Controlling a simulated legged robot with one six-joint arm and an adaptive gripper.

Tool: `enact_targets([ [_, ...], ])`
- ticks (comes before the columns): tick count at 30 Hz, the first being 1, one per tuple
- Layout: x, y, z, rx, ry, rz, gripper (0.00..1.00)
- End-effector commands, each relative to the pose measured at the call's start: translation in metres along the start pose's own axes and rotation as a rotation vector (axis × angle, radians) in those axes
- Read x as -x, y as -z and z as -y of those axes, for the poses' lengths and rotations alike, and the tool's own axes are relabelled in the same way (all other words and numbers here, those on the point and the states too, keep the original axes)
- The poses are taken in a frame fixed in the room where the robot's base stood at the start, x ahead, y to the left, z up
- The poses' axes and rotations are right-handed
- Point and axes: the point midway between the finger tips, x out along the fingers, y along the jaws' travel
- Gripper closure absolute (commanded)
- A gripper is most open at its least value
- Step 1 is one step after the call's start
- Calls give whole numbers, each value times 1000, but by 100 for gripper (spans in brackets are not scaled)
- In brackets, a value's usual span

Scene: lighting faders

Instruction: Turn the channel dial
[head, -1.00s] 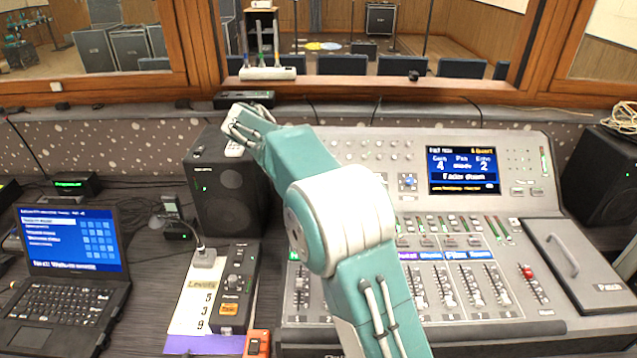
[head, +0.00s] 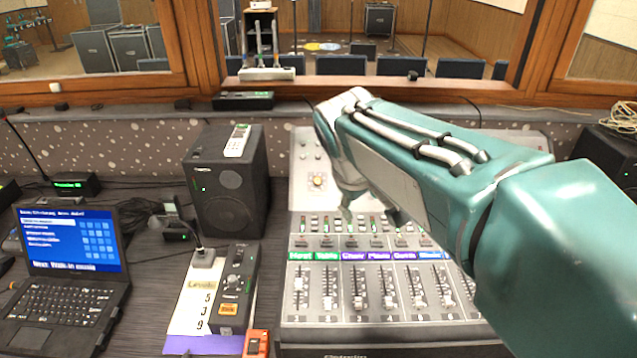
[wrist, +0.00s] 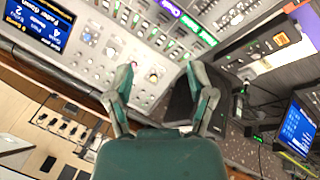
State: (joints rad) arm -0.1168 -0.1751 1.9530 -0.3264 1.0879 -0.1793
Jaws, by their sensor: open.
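The mixing console (head: 300,262) carries several small controls. A knob with an orange-red glow (head: 317,181) sits on its upper left panel in the head view; in the wrist view a similar lit knob (wrist: 153,75) lies between my fingertips, apart from them. A blue-lit knob (wrist: 87,38) is left of it in the wrist view. I cannot tell which of these is the channel dial. My gripper (wrist: 158,68) is open and empty over the upper panel. In the head view my gripper (head: 370,208) points down to the console, partly hidden by my wrist.
The console screen (wrist: 38,20) shows in the wrist view; my arm hides it in the head view. Labelled faders (head: 358,290) run along the front. A black speaker (head: 225,182) stands left of the console, with a small control box (head: 236,290) before it and a laptop (head: 68,270) further left.

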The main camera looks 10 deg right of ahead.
Motion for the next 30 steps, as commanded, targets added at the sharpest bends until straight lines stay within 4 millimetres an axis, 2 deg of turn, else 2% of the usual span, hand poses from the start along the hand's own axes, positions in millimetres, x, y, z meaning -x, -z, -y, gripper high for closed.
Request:
enact_targets([
  [1,3,-14,6,-40,24,-15,30],
  [7,2,-64,43,-257,184,-66,30],
  [9,-3,-75,60,-351,266,-72,30],
  [12,-8,-80,80,-474,383,-62,30],
  [16,-14,-73,101,-621,536,-32,30],
  [20,-19,-56,115,-761,688,10,30],
  [25,-26,-22,124,-942,886,71,30],
  [30,-37,18,122,-1123,1078,128,30],
])
